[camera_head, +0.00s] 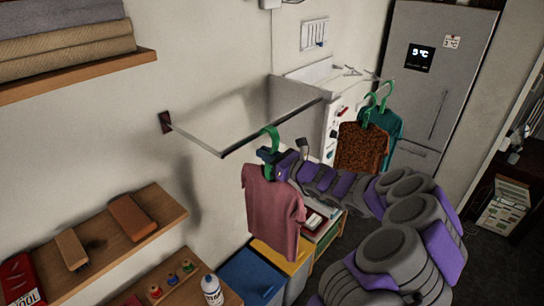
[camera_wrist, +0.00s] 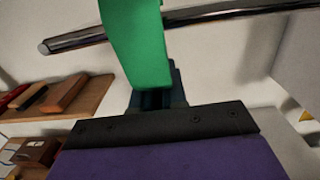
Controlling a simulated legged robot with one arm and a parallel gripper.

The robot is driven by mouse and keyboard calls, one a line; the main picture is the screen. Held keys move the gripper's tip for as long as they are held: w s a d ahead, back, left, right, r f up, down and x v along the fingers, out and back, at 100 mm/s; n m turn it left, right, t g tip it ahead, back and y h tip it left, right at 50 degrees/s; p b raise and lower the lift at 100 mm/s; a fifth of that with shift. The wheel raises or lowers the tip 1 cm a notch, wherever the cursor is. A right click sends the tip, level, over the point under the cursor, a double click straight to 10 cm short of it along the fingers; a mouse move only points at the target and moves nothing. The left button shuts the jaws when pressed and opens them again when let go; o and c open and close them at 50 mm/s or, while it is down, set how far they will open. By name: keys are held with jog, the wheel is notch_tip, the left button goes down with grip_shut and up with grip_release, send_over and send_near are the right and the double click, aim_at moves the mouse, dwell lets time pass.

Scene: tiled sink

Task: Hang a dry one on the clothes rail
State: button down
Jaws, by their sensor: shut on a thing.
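A pink shirt (camera_head: 272,210) hangs from a green hanger (camera_head: 271,140), which also shows large in the wrist view (camera_wrist: 138,45). My gripper (camera_head: 268,157) is shut on this hanger below its hook; its jaws also show in the wrist view (camera_wrist: 155,98). The metal clothes rail (camera_head: 250,139) juts from the left wall and bends to the right. The hook overlaps the rail in the head view; I cannot tell whether it rests on it. In the wrist view the rail (camera_wrist: 215,20) passes behind the hanger. A patterned orange-brown shirt (camera_head: 362,148) and a teal shirt (camera_head: 391,128) hang on green hangers farther right.
A shelf with folded towels (camera_head: 65,40) is at upper left. A lower shelf (camera_head: 160,217) holds brown blocks. A white bottle (camera_head: 212,290) stands at the bottom. Blue (camera_head: 250,277) and yellow bins are below the shirt. A grey fridge (camera_head: 440,70) stands at back right.

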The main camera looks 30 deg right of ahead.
jog(key=x, duration=0.5)
jog(key=shift+w+a, duration=0.2)
jog(key=shift+w, duration=0.1)
jog(key=shift+w+f, duration=0.1)
jog(key=shift+f, duration=0.15)
jog(key=shift+a+f+b, duration=0.1)
jog(key=shift+f+b, duration=0.2)
jog(key=shift+b, duration=0.05)
jog(key=shift+f+b, duration=0.4)
jog(key=shift+f, duration=0.5)
jog(key=c, duration=1.5)
grip_release()
jog(key=o, duration=0.4)
jog(key=shift+a, duration=0.45)
jog(key=shift+d, duration=0.1)
